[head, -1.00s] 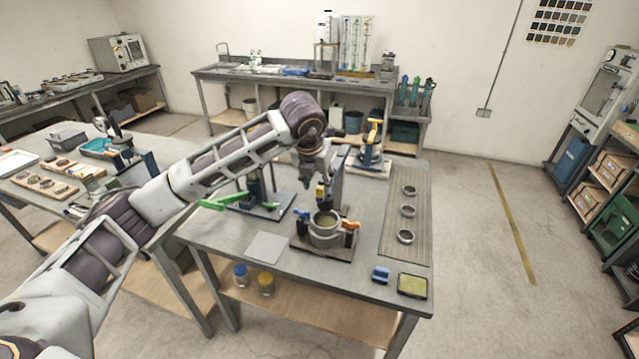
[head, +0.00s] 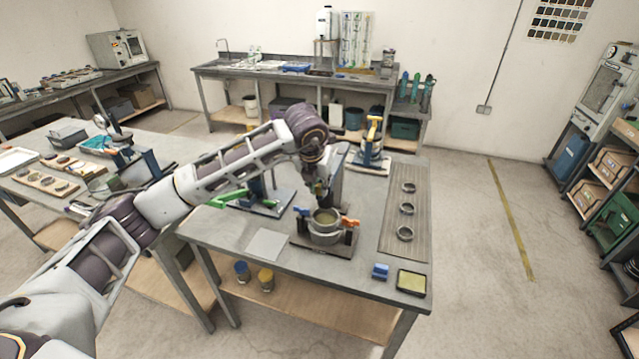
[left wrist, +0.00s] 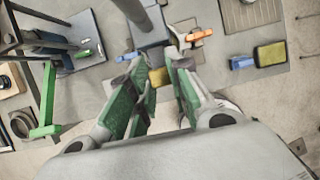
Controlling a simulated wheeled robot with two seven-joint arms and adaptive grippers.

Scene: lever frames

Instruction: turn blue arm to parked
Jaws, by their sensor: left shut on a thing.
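The blue arm (head: 303,213) sticks out at the left rim of a round metal pot (head: 325,237) on a dark base plate. An orange arm (head: 350,221) is at the pot's right rim and also shows in the wrist view (left wrist: 198,35). My left gripper (head: 321,199) is over the back of the pot, right of the blue arm's end and apart from it. In the wrist view its green-padded fingers (left wrist: 165,75) are closed in around a small yellow piece (left wrist: 158,77). The fingers hide most of that piece. My right gripper is out of view.
A stand with a green arm (head: 230,197) is left of the pot. A yellow-handled stand (head: 373,135) is behind. Rings lie on a ribbed board (head: 392,230) at right. A blue block (head: 380,271) and a yellow pad (head: 411,283) lie near the front edge.

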